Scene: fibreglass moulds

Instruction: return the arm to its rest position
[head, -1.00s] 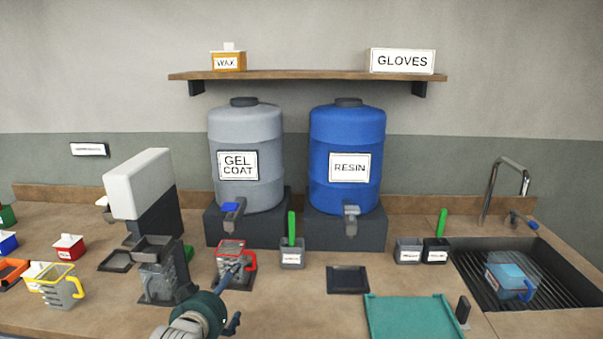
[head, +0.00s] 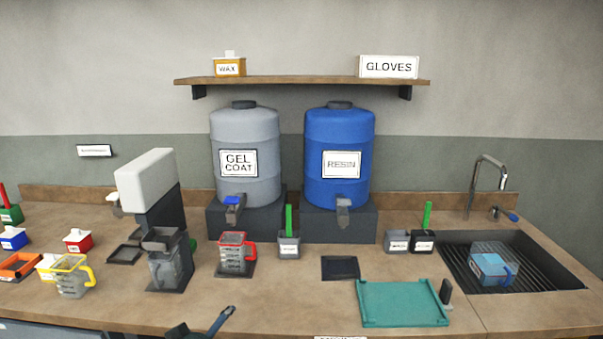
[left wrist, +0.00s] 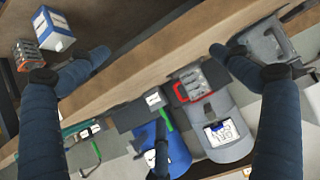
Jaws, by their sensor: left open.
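My left gripper (head: 204,321) is at the bottom edge of the head view, in front of the counter's front edge. Its jaws are apart and nothing is between them. In the left wrist view its two dark fingers (left wrist: 150,65) are spread wide with the counter edge beyond. The red-rimmed jug (head: 234,253) stands upright on a dark pad below the gel coat drum's tap, well clear of the gripper. That jug also shows in the left wrist view (left wrist: 194,82). My right gripper is in neither view.
The gel coat drum (head: 246,160) and resin drum (head: 339,165) stand at the back. A grey dispenser (head: 160,205) and yellow jug (head: 68,275) are left. A teal tray (head: 402,303) and sink (head: 555,270) are right. The front middle of the counter (head: 285,300) is clear.

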